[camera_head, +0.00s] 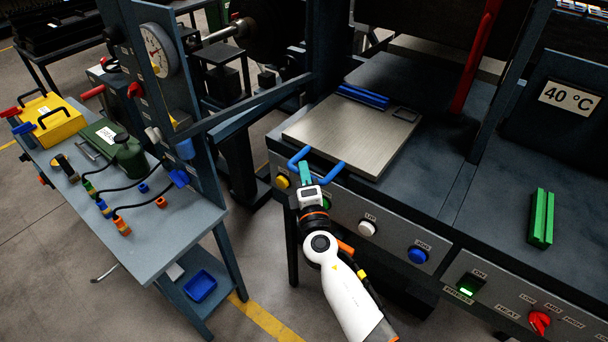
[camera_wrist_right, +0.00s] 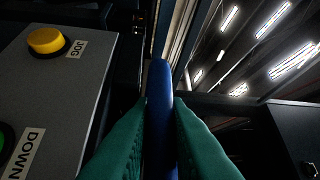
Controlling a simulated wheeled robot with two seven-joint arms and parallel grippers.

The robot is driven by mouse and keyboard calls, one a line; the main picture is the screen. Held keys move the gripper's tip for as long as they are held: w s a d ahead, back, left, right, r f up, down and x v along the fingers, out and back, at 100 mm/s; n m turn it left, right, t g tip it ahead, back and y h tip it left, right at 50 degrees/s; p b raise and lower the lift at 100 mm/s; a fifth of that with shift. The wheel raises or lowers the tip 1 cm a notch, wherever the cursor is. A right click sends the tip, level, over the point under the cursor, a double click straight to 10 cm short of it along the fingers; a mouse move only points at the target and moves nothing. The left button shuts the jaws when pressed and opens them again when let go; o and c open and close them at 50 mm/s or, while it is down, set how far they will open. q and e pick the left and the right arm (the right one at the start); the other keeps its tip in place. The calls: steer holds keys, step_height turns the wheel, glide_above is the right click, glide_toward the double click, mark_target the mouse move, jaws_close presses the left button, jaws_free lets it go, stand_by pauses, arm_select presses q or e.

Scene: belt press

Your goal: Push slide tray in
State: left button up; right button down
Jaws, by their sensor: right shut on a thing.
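The slide tray (camera_head: 352,131) is a flat grey metal plate on the press bed in the head view, with a blue handle (camera_head: 331,172) at its front edge. A blue bar pair (camera_head: 363,96) lies at its back edge. My right gripper (camera_head: 304,170) has teal fingers at the left part of the handle. In the right wrist view the teal fingers (camera_wrist_right: 160,125) are closed on both sides of the blue handle bar (camera_wrist_right: 158,100). My left gripper is not in view.
The front panel carries yellow (camera_head: 282,181), white (camera_head: 367,228) and blue (camera_head: 417,255) buttons below the tray. A green block pair (camera_head: 541,218) lies on the right bed. A red lever (camera_head: 475,60) rises behind. A side table (camera_head: 150,222) with tools stands left.

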mark_target(312, 147)
steer(key=w+d, duration=0.1)
steer(key=w+d+b, duration=0.1)
steer(key=w, duration=0.1)
steer(key=shift+w+d, duration=0.3)
steer(key=shift+d, duration=0.05)
steer(key=c, duration=1.4)
jaws_free()
steer(key=shift+s+a, duration=0.1)
steer(key=shift+s, duration=0.1)
steer(key=v, duration=1.2)
steer(key=shift+b, duration=0.4)
steer(key=shift+c, duration=0.2)
